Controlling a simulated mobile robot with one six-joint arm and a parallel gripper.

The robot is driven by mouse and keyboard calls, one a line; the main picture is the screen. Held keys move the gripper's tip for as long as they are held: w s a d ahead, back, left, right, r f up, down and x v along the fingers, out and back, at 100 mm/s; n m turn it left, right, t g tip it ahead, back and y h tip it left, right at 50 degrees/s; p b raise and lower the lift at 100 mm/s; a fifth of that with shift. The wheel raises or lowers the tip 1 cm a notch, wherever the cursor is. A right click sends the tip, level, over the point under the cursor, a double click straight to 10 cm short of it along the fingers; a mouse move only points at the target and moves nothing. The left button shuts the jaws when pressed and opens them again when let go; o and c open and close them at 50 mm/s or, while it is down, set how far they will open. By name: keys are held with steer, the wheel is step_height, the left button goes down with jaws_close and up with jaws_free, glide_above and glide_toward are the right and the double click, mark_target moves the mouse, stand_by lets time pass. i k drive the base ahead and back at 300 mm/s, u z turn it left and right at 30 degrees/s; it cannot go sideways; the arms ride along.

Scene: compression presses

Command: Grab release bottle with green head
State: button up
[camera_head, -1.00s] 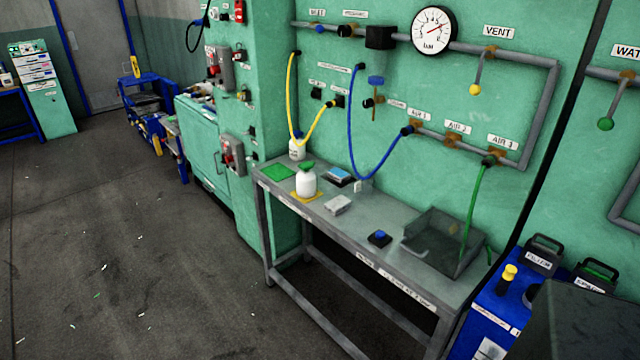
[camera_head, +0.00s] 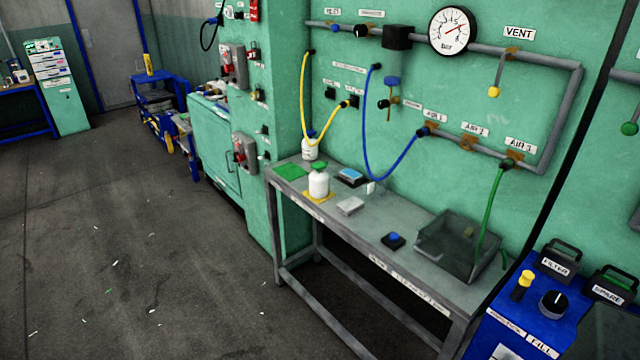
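The release bottle with the green head (camera_head: 319,184) is a white bottle standing upright on a small yellow mat on the grey metal table (camera_head: 375,248). It is near the left end of the table. A second white bottle (camera_head: 310,150) stands behind it against the green wall, with the yellow hose close to its top. My gripper is not in view.
On the table are a green pad (camera_head: 290,173), a small grey box (camera_head: 350,206), a blue-button box (camera_head: 394,240) and a clear bin (camera_head: 456,243). A blue cabinet (camera_head: 522,312) stands at the right. Yellow, blue and green hoses hang above the table.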

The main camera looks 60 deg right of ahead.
mark_target(319, 182)
steer(key=u, duration=0.05)
steer(key=i, duration=1)
steer(key=z, duration=0.05)
